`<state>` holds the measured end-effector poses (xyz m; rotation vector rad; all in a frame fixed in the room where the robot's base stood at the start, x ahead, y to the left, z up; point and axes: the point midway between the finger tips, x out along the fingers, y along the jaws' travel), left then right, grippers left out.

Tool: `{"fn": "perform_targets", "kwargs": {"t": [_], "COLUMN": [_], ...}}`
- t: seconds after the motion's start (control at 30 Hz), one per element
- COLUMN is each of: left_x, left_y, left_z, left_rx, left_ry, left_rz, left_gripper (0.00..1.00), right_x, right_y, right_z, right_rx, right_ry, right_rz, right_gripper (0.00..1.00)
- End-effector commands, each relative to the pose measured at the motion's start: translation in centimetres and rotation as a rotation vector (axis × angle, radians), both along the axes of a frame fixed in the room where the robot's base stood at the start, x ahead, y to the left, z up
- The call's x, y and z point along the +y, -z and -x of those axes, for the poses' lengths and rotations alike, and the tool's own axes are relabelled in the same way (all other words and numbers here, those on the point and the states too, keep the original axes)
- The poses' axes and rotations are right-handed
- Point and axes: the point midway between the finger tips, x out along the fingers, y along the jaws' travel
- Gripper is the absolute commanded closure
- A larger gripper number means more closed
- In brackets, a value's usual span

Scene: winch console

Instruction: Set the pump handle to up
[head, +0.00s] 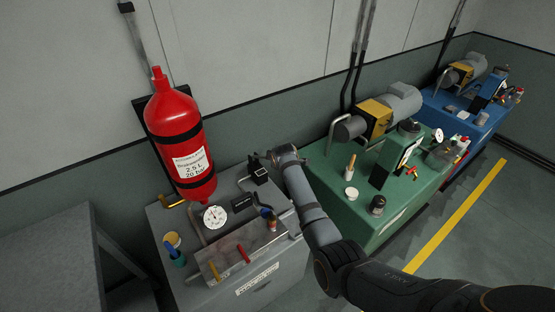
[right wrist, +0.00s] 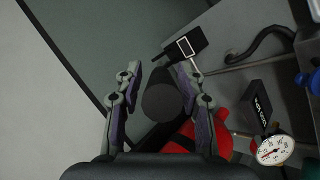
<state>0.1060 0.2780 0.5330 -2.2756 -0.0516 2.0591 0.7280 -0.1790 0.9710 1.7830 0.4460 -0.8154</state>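My right gripper (head: 258,161) is at the back right corner of the grey console, small and partly hidden by its own wrist in the head view. In the right wrist view its two fingers (right wrist: 159,72) are apart. A dark round end (right wrist: 160,102), with a black bar behind it, shows between them; it may be the pump handle's grip seen end-on. I cannot tell whether the fingers touch it, nor the handle's tilt. A black block with a white frame (right wrist: 187,46) is beside the fingertips; a black block (head: 260,174) also shows in the head view. My left gripper is not in view.
The grey console (head: 257,279) carries a gauge (head: 214,217), red lever (head: 243,253) and yellow lever (head: 215,269). A red cylinder (head: 178,130) hangs on the wall behind. A green console (head: 370,215) and blue console (head: 480,130) stand to the right.

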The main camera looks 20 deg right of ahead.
Motion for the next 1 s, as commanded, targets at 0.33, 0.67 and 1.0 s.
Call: {"fn": "perform_targets", "kwargs": {"t": [0.33, 0.67, 1.0], "left_x": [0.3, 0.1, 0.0], "left_y": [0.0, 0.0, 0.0], "left_z": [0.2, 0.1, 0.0], "left_rx": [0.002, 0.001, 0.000], "left_ry": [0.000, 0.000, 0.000], "left_rz": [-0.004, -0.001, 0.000], "left_gripper": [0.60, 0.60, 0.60], "right_x": [0.0, 0.5, 0.7], "right_y": [-0.1, -3.4, -5.3], "right_z": [0.2, 3.5, 5.3], "right_rx": [0.002, -0.001, 0.002], "right_ry": [0.000, 0.001, 0.000], "right_rz": [0.000, -0.002, 0.000], "right_gripper": [0.53, 0.53, 0.53]}}
